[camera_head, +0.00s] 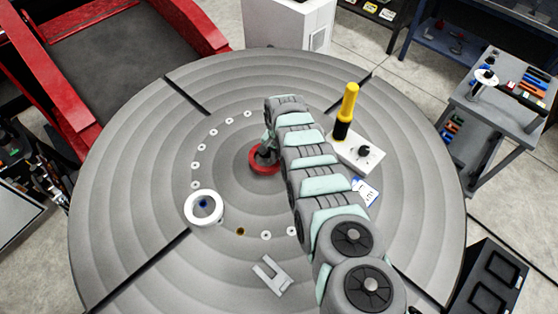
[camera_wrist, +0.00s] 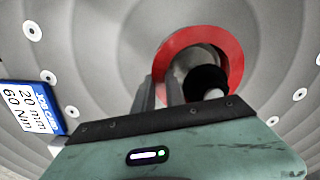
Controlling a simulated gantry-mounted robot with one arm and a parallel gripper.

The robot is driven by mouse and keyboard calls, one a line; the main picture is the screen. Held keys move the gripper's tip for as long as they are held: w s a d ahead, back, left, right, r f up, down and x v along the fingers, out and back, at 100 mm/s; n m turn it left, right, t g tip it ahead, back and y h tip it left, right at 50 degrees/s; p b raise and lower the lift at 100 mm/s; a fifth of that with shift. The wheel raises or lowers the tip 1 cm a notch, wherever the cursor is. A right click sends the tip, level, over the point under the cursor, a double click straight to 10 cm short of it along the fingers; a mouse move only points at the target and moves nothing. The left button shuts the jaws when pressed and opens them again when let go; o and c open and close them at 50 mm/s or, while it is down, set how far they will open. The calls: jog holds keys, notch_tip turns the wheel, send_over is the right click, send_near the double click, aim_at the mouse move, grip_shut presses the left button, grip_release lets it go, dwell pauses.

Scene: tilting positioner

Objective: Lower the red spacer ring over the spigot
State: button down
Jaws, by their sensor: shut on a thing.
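The red spacer ring (camera_head: 262,171) is near the middle of the round grey turntable in the head view. It also shows in the wrist view (camera_wrist: 235,62), just beyond my fingers. My gripper (camera_head: 267,146) is shut on the ring's wall at one side, and my arm hides part of the ring from the head camera. In the wrist view my two fingers (camera_wrist: 161,92) reach the ring's left edge. A dark round post with a pale end (camera_wrist: 207,82), apparently the spigot, shows through the ring's opening. I cannot tell whether the ring is around it or above it.
A white ring-shaped part (camera_head: 191,214) stands on the turntable (camera_head: 130,190) at left. A white block (camera_head: 369,163) with a yellow-and-black handle (camera_head: 348,105) is at right, beside a blue-and-white card (camera_head: 365,191). A grey forked plate (camera_head: 269,276) lies in front. Small holes circle the centre.

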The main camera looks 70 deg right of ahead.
jog(key=shift+d, duration=0.1)
dwell(0.5)
jog(key=shift+f+b, duration=0.4)
jog(key=shift+f, duration=0.05)
jog(key=c, duration=1.3)
grip_release()
jog(key=shift+w, duration=0.1)
jog(key=c, duration=0.4)
jog(key=shift+r+p, duration=1.05)
jog(key=shift+p, duration=0.1)
jog(key=shift+s+p, duration=0.2)
jog(key=shift+p, duration=0.1)
